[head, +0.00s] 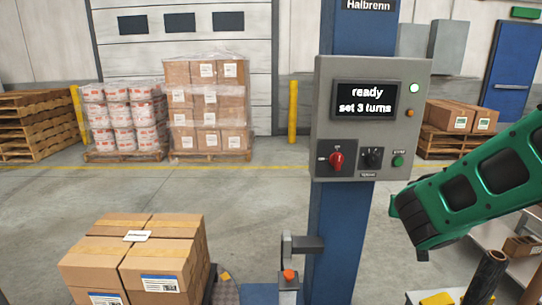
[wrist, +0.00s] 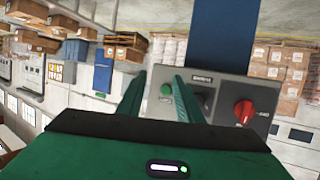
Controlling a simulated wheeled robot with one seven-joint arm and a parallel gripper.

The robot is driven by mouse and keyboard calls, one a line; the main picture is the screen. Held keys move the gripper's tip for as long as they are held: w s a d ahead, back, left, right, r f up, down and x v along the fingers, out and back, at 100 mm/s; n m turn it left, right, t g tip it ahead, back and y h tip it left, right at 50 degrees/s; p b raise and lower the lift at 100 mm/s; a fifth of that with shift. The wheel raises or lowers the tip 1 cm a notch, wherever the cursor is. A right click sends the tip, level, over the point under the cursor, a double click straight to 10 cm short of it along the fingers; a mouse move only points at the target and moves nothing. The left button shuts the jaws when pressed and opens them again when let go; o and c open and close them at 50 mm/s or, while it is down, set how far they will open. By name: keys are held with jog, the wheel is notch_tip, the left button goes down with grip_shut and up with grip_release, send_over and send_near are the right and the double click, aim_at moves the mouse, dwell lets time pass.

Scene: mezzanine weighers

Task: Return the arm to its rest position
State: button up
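My green arm (head: 480,185) reaches in from the right in the head view, its near end beside the lower right of a grey control box. In the wrist view my gripper (wrist: 159,82) shows two green fingers apart with nothing between them. The control box (head: 325,120) hangs on a blue post and also shows, turned over, in the wrist view (wrist: 229,85). Its screen (head: 365,100) reads "ready set 3 turns". Below are a red knob (head: 337,161), a black knob (head: 372,157) and a green button (head: 398,160). I cannot tell exactly how far the fingers are from the box.
The blue post (head: 335,230) stands in front of me. Taped cartons (head: 95,265) sit at lower left. A low grey shelf (head: 508,262) and a dark upright roll (head: 486,275) are below my arm at right.

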jog(key=s+d+f+m+g+y, duration=0.1)
jog(key=s+d+f+g, duration=0.15)
jog(key=s, duration=0.45)
jog(key=s+d+f+m+g, duration=0.1)
jog(key=s+d+f+g, duration=0.1)
jog(key=s+g, duration=0.35)
jog(key=s+d+f+m+g+y, duration=0.1)
jog(key=s+d+f, duration=0.1)
jog(key=s, duration=0.7)
jog(key=s+a+n+g+y, duration=0.1)
jog(key=s+a+g+y, duration=0.2)
jog(key=s, duration=0.9)
jog(key=shift+s+a+r+g+y, duration=0.2)
jog(key=shift+a+r+g+y, duration=0.15)
jog(key=shift+a+y, duration=0.55)
jog(key=shift+a, duration=0.2)
jog(key=shift+w+f+h, duration=0.25)
jog(key=shift+w+h, duration=0.05)
jog(key=shift+w, duration=0.3)
